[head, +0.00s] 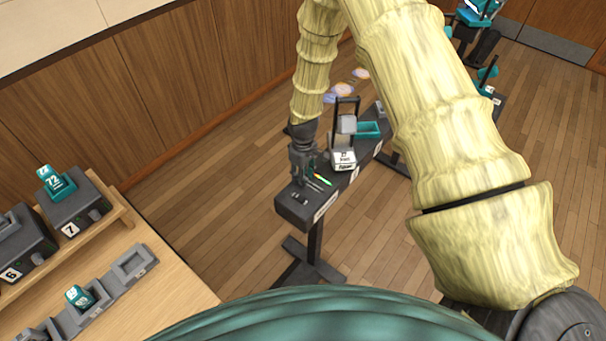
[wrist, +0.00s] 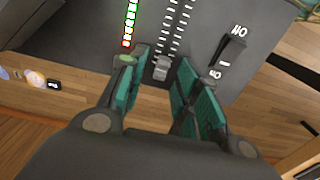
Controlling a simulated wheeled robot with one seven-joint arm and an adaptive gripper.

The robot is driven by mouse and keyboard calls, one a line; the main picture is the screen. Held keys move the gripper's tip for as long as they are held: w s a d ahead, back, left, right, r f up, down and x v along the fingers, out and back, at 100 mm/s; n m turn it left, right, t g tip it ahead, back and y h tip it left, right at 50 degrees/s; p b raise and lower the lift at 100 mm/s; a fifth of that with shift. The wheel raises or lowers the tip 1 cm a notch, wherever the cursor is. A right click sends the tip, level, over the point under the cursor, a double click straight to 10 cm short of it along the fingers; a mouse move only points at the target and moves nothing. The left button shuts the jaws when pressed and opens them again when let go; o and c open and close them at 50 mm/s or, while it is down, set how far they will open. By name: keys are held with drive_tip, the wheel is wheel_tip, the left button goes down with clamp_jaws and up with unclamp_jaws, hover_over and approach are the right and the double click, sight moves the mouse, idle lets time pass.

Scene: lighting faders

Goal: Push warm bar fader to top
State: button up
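A dark console (head: 293,206) on a stand holds the fader panel. In the wrist view, a grey fader cap (wrist: 162,68) sits at the near end of a slot lined with white tick marks (wrist: 178,25). I cannot read a label naming this fader. My gripper (wrist: 163,63) has its teal-padded fingers apart, one on each side of the cap. Gaps show between the pads and the cap, so it does not look gripped. In the head view my gripper (head: 304,172) is low over the console's left end, hiding part of the panel.
A green-to-red light meter (wrist: 130,20) runs beside the slot. A black rocker switch (wrist: 231,46) stands to the right of my fingers. In the head view, a white labelled box (head: 343,160) and a teal tray (head: 368,130) sit farther along. A wooden bench (head: 160,300) is at lower left.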

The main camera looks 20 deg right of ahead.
drive_tip(key=shift+s+d, duration=0.1)
wheel_tip(320, 180, up, 12)
idle(0.8)
idle(0.4)
